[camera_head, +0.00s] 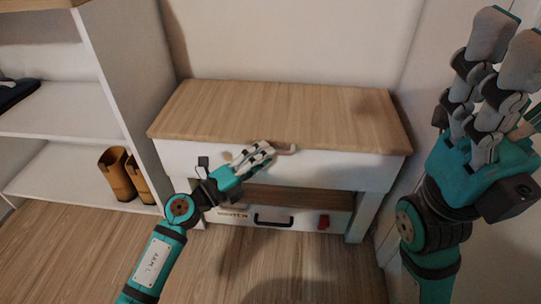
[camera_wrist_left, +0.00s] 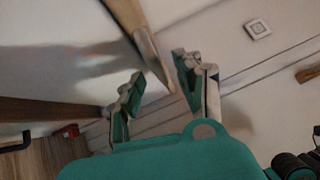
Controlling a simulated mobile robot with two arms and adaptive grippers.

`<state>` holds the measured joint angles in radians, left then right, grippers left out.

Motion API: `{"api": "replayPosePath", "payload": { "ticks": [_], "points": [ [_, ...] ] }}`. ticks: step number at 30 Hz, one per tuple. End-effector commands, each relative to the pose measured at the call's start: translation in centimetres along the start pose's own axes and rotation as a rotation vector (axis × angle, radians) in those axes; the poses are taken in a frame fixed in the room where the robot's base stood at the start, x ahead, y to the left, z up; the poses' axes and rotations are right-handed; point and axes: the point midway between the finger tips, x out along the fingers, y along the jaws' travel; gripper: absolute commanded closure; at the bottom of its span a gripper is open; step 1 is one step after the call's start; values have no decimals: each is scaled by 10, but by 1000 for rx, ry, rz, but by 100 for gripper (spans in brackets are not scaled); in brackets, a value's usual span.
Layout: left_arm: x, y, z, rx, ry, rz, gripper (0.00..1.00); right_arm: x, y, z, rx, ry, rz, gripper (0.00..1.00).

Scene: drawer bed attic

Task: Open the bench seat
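The bench seat (camera_head: 285,115) is a wood-topped lid on a white bench, and it lies flat and closed. A small light-wood handle (camera_head: 287,150) sticks out at the middle of its front edge. My left gripper (camera_head: 260,153) is at the front edge, just left of the handle. In the left wrist view its two fingers (camera_wrist_left: 160,85) are apart, with the tip of a wooden piece showing between or just beyond them; I cannot tell whether they touch it. My right gripper (camera_head: 497,75) is raised at the right, fingers up, open and empty, away from the bench.
Under the seat is an open gap above a low box (camera_head: 305,218) with a black handle and a red part. A white shelf unit (camera_head: 115,100) with brown boots (camera_head: 120,175) stands at the left. A white wall is close on the right. The wood floor in front is clear.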

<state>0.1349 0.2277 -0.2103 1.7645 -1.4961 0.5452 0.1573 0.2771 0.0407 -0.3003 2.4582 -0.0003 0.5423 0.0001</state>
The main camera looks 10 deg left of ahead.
Motion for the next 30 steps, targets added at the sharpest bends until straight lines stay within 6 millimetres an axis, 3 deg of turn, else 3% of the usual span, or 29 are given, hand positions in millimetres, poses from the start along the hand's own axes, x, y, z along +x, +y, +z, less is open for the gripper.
{"api": "replayPosePath", "payload": {
  "ticks": [6, 16, 24, 30],
  "points": [
    [22, 1, 0, -1, -1, -1, 65, 3, -1, -2, -3, 14, -9, 26],
    [26, 0, 0, 0, -1, 1, 65, 8, -2, -8, -3, 35, -11, 26],
    [26, 0, 0, 0, -1, 1, 99, 6, -1, -6, -3, 29, -9, 26],
    [25, 1, 0, 0, -1, 2, 100, 5, -1, -4, -3, 23, -9, 26]
  ]
}}
